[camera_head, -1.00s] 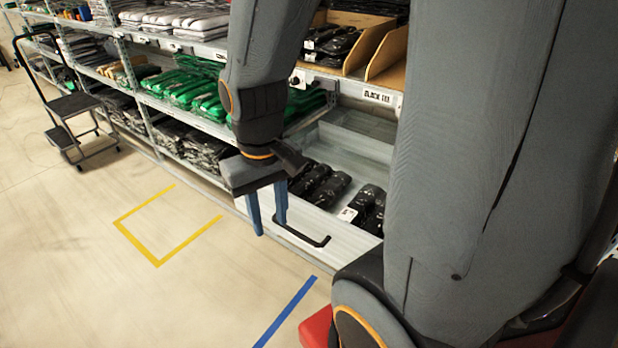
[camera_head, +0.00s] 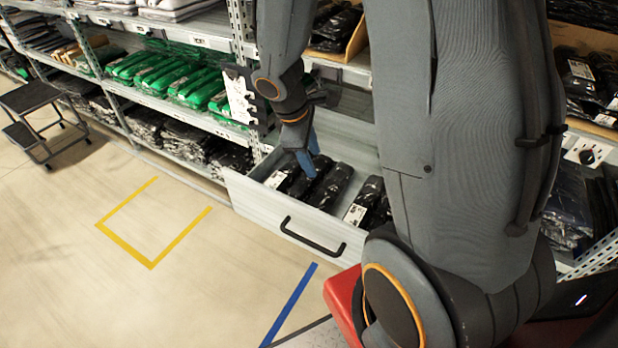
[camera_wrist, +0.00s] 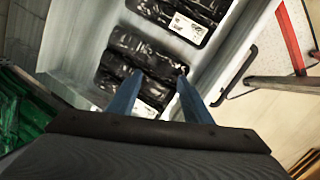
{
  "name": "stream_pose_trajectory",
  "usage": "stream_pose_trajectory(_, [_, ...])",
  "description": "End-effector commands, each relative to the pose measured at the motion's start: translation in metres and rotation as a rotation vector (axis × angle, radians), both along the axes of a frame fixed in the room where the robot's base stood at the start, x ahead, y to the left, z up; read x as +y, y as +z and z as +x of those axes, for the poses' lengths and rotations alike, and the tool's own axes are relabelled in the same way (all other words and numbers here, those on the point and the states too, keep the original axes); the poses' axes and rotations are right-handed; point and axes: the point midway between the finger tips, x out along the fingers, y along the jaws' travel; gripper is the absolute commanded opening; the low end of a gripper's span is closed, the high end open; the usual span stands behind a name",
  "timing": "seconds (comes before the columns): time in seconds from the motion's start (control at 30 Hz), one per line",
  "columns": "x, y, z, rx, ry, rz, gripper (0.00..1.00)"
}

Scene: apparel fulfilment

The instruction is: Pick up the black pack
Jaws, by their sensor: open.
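Several black packs, glossy and wrapped with white labels, lie in the open pale drawer (camera_head: 262,203). One black pack (camera_head: 331,187) lies near the middle, with another pack (camera_head: 369,199) to its right. My gripper (camera_head: 309,168) is open, its blue fingers pointing down over the packs at the drawer's left side. In the wrist view, the two fingers (camera_wrist: 160,76) are apart, over a black pack (camera_wrist: 150,48); I cannot tell whether they touch it. A second pack (camera_wrist: 185,18) lies farther up there. My forearm hides part of the drawer in the head view.
The drawer's black handle (camera_head: 313,236) sticks out at the front. Shelves with green packs (camera_head: 160,72) stand behind and left. A dark step stool (camera_head: 38,108) is at far left. Open floor with a yellow marking (camera_head: 150,225) lies in front.

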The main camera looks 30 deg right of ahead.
Motion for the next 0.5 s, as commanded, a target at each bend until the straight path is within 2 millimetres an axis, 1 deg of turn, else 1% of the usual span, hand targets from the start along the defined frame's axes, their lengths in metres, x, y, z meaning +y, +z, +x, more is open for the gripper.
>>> stream_pose_trajectory(0.03, [-0.007, -0.009, 0.013, 0.031, 0.128, -0.031, 0.45])
stream_pose_trajectory(0.1, [-0.014, -0.024, 0.033, 0.066, 0.318, -0.07, 0.45])
stream_pose_trajectory(0.2, [-0.019, -0.047, 0.058, 0.117, 0.581, -0.117, 0.45])
stream_pose_trajectory(0.3, [-0.019, -0.071, 0.077, 0.165, 0.809, -0.149, 0.45])
stream_pose_trajectory(0.4, [-0.018, -0.091, 0.088, 0.201, 0.984, -0.169, 0.45])
stream_pose_trajectory(0.5, [-0.016, -0.104, 0.095, 0.225, 1.1, -0.182, 0.45])
